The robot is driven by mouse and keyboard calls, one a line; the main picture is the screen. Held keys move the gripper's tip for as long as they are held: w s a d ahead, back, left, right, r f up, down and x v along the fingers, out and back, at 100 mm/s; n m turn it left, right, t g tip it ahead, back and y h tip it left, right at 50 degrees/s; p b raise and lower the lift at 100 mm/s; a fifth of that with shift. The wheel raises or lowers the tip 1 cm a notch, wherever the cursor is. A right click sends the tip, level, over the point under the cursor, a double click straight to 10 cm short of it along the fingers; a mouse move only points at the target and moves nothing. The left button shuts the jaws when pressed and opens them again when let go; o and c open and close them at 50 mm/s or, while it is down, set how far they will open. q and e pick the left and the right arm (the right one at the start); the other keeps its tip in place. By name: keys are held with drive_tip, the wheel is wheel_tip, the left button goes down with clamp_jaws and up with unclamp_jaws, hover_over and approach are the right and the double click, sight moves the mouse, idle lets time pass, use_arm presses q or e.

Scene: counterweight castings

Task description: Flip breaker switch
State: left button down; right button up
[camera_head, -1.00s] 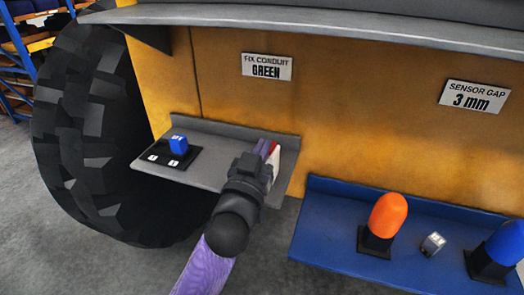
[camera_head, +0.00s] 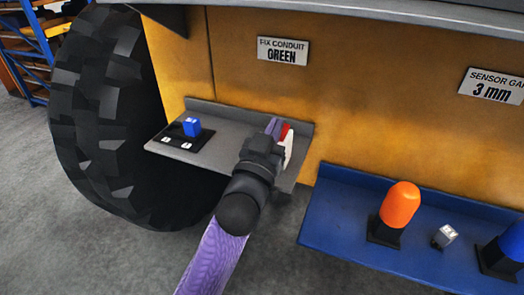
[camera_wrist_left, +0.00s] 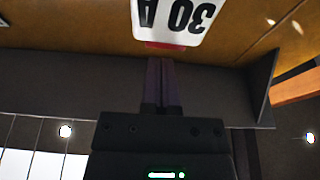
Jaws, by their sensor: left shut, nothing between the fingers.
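A white block marked "30 A" (camera_wrist_left: 178,18) with a red part (camera_wrist_left: 165,46) is upside down at the top of the left wrist view. In the head view, the white block (camera_head: 289,150) and red part (camera_head: 285,131) stand at the right end of a grey shelf (camera_head: 215,165), partly hidden by my gripper. My left gripper (camera_head: 273,127) is shut and empty, its purple fingers beside the red part. In the left wrist view, the fingertips (camera_wrist_left: 161,65) are just below the red part; I cannot tell whether they touch. My right gripper is not in view.
A blue switch (camera_head: 191,127) on a black base stands at the shelf's left. A blue shelf (camera_head: 340,215) at right holds an orange dome (camera_head: 400,204), a small grey cube (camera_head: 445,236) and a blue dome (camera_head: 508,252). A large tyre (camera_head: 100,120) is at left.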

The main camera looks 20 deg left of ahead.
use_arm(q)
drive_tip(key=b+v, duration=0.3)
drive_tip(key=v, duration=0.6)
drive_tip(key=shift+s, duration=0.4)
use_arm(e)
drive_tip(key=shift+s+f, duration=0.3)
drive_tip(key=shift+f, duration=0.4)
use_arm(q)
drive_tip(key=shift+d, duration=0.1)
